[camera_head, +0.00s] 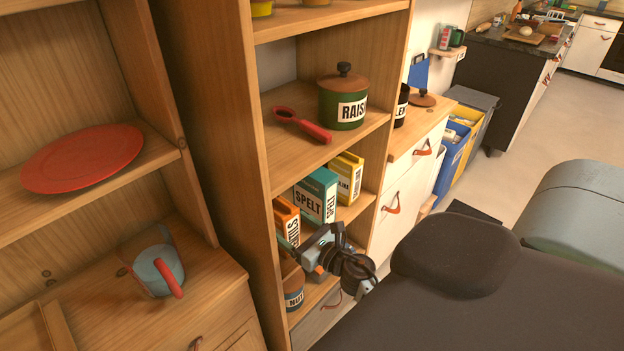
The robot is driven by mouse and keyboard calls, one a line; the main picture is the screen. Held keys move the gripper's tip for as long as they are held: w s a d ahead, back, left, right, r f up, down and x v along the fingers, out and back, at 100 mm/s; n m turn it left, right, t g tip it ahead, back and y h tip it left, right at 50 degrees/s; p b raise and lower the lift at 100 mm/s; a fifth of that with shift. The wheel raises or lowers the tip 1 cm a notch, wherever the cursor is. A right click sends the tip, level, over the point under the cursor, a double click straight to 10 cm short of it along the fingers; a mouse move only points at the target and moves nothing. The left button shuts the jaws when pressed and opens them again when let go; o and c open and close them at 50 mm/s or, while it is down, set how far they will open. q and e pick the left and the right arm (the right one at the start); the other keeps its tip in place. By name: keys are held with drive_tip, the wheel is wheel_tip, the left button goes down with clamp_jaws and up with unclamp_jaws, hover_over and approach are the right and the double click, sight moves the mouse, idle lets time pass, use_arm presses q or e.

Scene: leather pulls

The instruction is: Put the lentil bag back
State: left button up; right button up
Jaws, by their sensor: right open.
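An orange package (287,220) with a white label stands at the left end of the middle-lower shelf, beside the teal spelt box. Its label ends in letters like "TS" or "ILS", and its lower part is hidden, so I cannot tell for sure whether it is the lentil bag. No other lentil bag shows clearly. My right gripper (304,257) is open in front of the shelf unit, just below and right of the orange package. Whether it touches the package cannot be told. My left gripper is out of view.
The teal spelt box (317,195) and a yellow box (347,178) stand on the same shelf. A jar labelled "NUT" (293,291) is below. A green raisin pot (343,100) and a red scoop (302,125) are above. A blue-grey cup (157,268) sits left.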

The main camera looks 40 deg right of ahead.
drive_tip(key=s, duration=0.6)
drive_tip(key=shift+s+d+b, duration=0.25)
drive_tip(key=shift+s+b, duration=0.15)
drive_tip(key=shift+b, duration=0.05)
drive_tip(key=s+a+f+m+g, duration=0.3)
drive_tip(key=s+a+f+m, duration=0.2)
drive_tip(key=s+f+m, duration=0.3)
drive_tip(key=s+a+f+m+g, duration=0.4)
drive_tip(key=s+f+m, duration=0.3)
drive_tip(key=s+m, duration=0.6)
drive_tip(key=a+m, duration=0.1)
drive_tip(key=m, duration=0.6)
drive_tip(key=shift+s+a+f+g+h, duration=0.25)
drive_tip(key=shift+s+f+g+h, duration=0.05)
drive_tip(key=shift+s+f+h, duration=0.1)
drive_tip(key=s+a+f+m+g, duration=0.1)
drive_tip(key=s+a+m, duration=0.1)
drive_tip(key=s+a+m+g+y, duration=0.1)
drive_tip(key=s+m, duration=0.1)
drive_tip(key=s, duration=0.1)
drive_tip(key=s+a+f+m+g, duration=0.1)
drive_tip(key=s+a+m, duration=0.1)
drive_tip(key=s+m, duration=0.1)
drive_tip(key=shift+s+a+f+y, duration=0.25)
drive_tip(key=shift+a+f+y, duration=0.05)
drive_tip(key=shift+c, duration=0.2)
